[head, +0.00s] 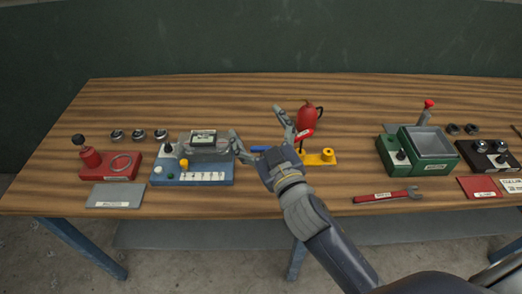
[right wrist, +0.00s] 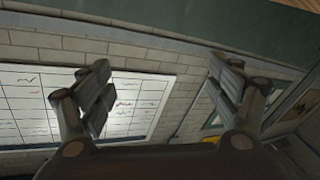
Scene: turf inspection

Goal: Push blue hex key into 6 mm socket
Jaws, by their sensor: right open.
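My right gripper (head: 256,121) is open over the middle of the wooden table, with its fingers spread and pointing up and away. It also shows open in the right wrist view (right wrist: 160,66), with nothing between its fingers. A small blue bar (head: 260,149) shows at the gripper's base, partly hidden by it; it may be the blue hex key, but I cannot tell. Just right of the gripper is a yellow base (head: 322,158) with a red bulb-shaped part (head: 307,118) above it. I cannot make out a socket marked 6 mm. My left gripper is not in view.
Left of the gripper stands a blue panel (head: 215,179) with a row of white labels. A red fixture (head: 124,172) is farther left. A green box (head: 433,169), a red wrench (head: 385,195) and a black unit (head: 477,160) lie right. The table's back strip is clear.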

